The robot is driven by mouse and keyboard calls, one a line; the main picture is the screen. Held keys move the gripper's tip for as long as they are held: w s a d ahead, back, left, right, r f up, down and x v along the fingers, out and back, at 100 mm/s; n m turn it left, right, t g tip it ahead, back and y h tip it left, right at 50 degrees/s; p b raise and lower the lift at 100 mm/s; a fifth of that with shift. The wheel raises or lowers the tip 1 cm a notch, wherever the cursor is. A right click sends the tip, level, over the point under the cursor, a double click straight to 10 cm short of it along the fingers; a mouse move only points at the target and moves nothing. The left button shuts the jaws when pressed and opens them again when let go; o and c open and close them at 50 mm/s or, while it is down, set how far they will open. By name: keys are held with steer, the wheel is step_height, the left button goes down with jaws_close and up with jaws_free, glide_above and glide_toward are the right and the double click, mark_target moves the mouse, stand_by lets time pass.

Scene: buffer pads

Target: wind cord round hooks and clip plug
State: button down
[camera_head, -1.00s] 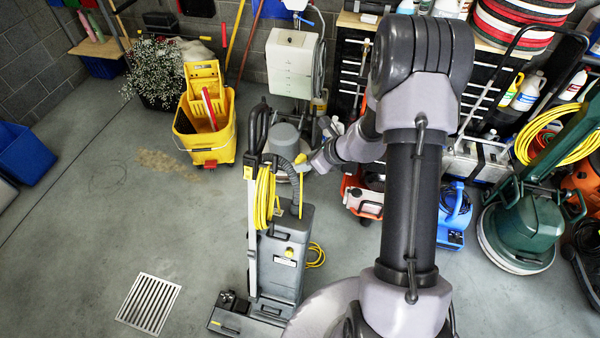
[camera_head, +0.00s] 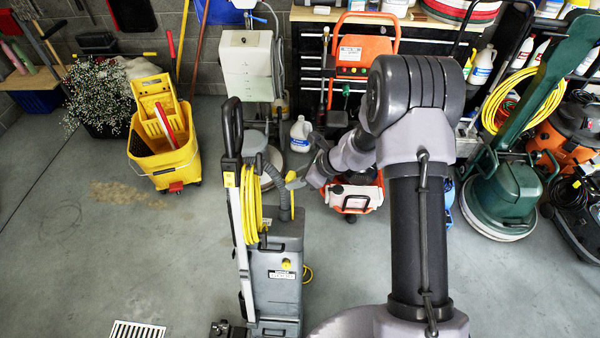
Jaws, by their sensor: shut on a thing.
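The grey upright floor machine (camera_head: 275,282) stands left of my arm, its black handle rising at the upper left. Yellow cord (camera_head: 250,205) hangs in a long bundle of loops along the handle post. The individual hooks are too small to make out. My gripper (camera_head: 293,183) is at the right of the handle, beside the grey ribbed hose (camera_head: 266,170). It is shut on a bit of yellow cord, and a yellow strand shows just below it. The plug cannot be made out. A short loop of cord lies on the floor at the machine's right side.
A yellow mop bucket (camera_head: 165,150) stands at the back left, and an orange-framed machine (camera_head: 352,195) behind my arm. A green floor polisher (camera_head: 505,195) is at right. Open concrete floor lies left of the machine, with a drain grate (camera_head: 138,330).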

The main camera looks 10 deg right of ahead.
steer(key=s+f+b, duration=0.2)
steer(key=f+b, duration=0.3)
steer(key=s+a+f+b, duration=0.1)
steer(key=s+f+b, duration=0.2)
steer(key=f+b, duration=0.3)
steer(key=s+f+b, duration=0.2)
steer(key=f+b, duration=0.4)
steer(key=shift+s+a+f, duration=0.15)
steer(key=shift+s+a, duration=0.1)
steer(key=shift+s, duration=0.15)
steer(key=s+b, duration=0.1)
steer(key=s+f+b, duration=0.2)
steer(key=b, duration=0.1)
steer(key=shift+s+a, duration=0.3)
steer(key=shift+a, duration=0.05)
steer(key=s, duration=0.1)
steer(key=s+r, duration=0.2)
steer(key=s, duration=0.1)
steer(key=shift+a, duration=0.4)
